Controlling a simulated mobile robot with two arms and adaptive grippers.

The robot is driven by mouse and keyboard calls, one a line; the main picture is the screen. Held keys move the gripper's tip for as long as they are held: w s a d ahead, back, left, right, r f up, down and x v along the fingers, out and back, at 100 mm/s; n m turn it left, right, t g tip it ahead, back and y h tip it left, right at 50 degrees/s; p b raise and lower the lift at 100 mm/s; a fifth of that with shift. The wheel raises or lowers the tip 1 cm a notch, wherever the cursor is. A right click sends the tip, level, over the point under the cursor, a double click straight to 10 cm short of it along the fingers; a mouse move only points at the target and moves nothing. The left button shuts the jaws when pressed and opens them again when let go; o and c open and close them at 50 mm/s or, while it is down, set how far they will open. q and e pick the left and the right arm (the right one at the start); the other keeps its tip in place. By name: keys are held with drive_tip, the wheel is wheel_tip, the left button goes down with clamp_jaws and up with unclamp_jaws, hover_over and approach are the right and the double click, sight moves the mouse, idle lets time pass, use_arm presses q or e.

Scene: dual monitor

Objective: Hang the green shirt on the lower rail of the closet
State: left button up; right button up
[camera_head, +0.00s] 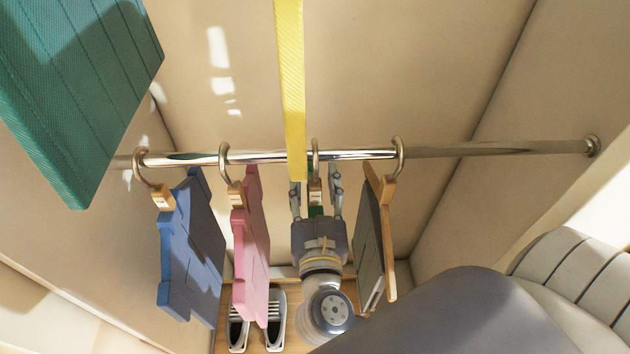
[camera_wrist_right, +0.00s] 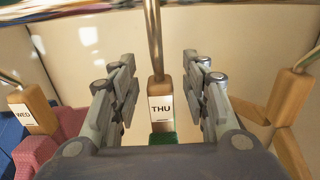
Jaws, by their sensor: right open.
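The lower rail (camera_head: 480,149) is a shiny bar across the closet. A hanger with a wooden block marked THU (camera_wrist_right: 161,108) hangs by its metal hook (camera_head: 316,150) at this rail. A small patch of green shirt (camera_head: 316,211) shows below the block, and also in the wrist view (camera_wrist_right: 163,138); the rest is hidden behind my gripper. My right gripper (camera_head: 316,182) is open, with one finger on each side of the block. In the wrist view, gaps show between the fingers (camera_wrist_right: 158,75) and the block. My left gripper is out of view.
A blue shirt (camera_head: 190,250) and a pink shirt (camera_head: 251,245) hang to the left, a dark garment on a wooden hanger (camera_head: 369,245) to the right. A teal garment (camera_head: 80,90) and a yellow strip (camera_head: 290,80) hang nearer above. Shoes (camera_head: 275,320) stand below. The rail's right end is free.

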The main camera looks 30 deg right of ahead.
drive_tip(key=shift+s, duration=0.1)
drive_tip(key=v, duration=1.2)
